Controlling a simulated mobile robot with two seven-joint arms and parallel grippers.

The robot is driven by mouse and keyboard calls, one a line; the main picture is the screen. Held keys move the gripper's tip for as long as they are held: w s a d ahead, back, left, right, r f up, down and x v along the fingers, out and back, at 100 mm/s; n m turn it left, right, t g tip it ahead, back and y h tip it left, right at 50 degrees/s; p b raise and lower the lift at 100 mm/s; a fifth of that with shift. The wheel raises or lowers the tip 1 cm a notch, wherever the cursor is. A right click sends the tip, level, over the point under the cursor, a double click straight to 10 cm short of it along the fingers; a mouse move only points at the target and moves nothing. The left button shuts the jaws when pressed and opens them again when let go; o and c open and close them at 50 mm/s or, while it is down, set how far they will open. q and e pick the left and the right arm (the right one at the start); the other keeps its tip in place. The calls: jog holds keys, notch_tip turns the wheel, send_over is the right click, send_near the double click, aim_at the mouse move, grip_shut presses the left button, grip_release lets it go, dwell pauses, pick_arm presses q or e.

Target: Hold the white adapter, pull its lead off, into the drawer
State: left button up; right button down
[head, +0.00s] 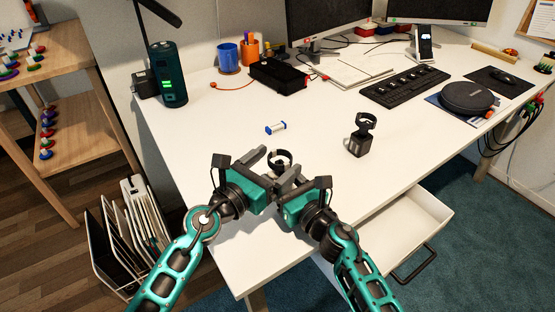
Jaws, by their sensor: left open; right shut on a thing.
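A small white piece with blue ends (276,128) lies on the desk beyond my grippers; I cannot tell whether it is the white adapter. My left gripper (266,167) is open just above the desk, beside a dark ring-shaped item (281,153). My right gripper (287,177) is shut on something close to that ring. What it holds is mostly hidden by the fingers, and I cannot make out a lead. The white drawer (440,213) is pulled open below the desk's front edge at the right, and its visible inside looks empty.
A black watch stand (360,137) stands right of my grippers. Behind are a black box (278,74) with an orange cord, a green speaker (167,76), cups, a keyboard (405,87) and a round black case (467,97). The desk's middle is mostly clear.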

pick_arm(q)
jog(key=shift+x, duration=0.8)
jog(key=shift+c, duration=0.2)
jog(key=c, duration=1.1)
jog(key=shift+c, duration=0.2)
jog(key=shift+r, duration=0.2)
jog(key=shift+r, duration=0.9)
